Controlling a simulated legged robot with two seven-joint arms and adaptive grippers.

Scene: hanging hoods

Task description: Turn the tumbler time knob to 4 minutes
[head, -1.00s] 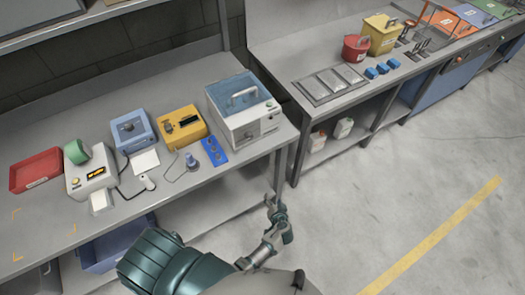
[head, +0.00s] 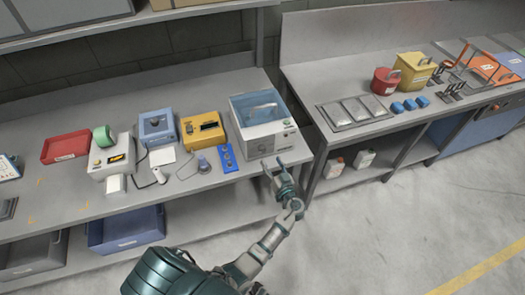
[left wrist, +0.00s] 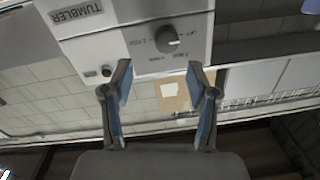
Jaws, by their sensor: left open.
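The tumbler (head: 264,138) is a white box with a clear bluish lid and a handle, at the right end of the workbench in the head view. In the left wrist view its front panel (left wrist: 112,48) shows upside down, with a "TUMBLER" label. The dark round time knob (left wrist: 168,39) has a white pointer mark and small print around it; I cannot read its setting. A small button (left wrist: 106,71) sits beside it. My left gripper (head: 275,168) is in front of the tumbler's front, near its lower edge. Its fingers (left wrist: 160,85) are open and empty, apart from the knob. My right gripper is not visible.
A blue block with holes (head: 228,158) lies left of the tumbler. A yellow device (head: 203,128), a blue device (head: 156,128) and a red tray (head: 66,147) stand further left. A second bench (head: 318,92) stands to the right past a narrow gap.

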